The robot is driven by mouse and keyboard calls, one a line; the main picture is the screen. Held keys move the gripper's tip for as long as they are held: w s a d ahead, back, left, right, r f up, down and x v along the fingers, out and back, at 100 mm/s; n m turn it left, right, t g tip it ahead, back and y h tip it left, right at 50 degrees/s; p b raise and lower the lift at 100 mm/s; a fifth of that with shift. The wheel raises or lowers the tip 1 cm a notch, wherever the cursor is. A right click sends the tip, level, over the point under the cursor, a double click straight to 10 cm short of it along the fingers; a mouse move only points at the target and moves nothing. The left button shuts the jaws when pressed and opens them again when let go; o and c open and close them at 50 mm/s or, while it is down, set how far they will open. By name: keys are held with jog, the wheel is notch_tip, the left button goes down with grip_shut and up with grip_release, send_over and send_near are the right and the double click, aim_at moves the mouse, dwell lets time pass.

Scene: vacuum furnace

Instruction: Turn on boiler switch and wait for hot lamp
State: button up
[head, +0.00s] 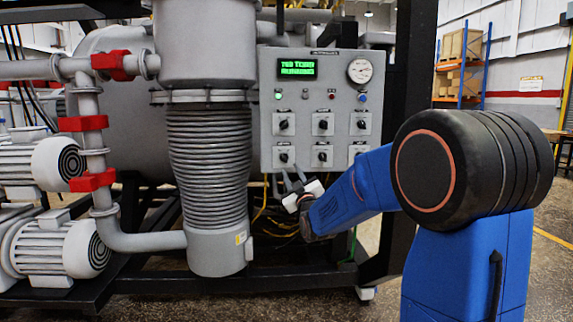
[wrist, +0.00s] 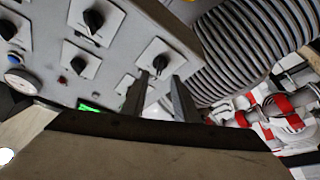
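The grey control panel (head: 268,125) carries two rows of black rotary switches. Their labels are too small to read, so I cannot tell which is the boiler switch. My gripper (head: 292,172) is just below the lower-left switch (head: 283,156). In the wrist view, the fingers of my gripper (wrist: 160,75) are apart and empty, with a black switch (wrist: 158,62) close to their tips. I cannot tell whether they touch it. A green lamp (head: 278,96) appears lit. A red lamp (head: 332,95) looks dark. Which lamp is the hot lamp is unreadable.
A green display (head: 297,68) and a round gauge (head: 360,71) top the panel. A ribbed grey column (head: 210,150) stands left of it, with red-clamped pipes (head: 92,180) farther left. A black frame post (head: 411,60) rises on the right. Yellow cables (head: 262,205) hang below the panel.

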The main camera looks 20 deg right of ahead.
aim_at(285, 160)
jog(key=x, duration=0.7)
jog(key=shift+w, duration=0.1)
grip_shut()
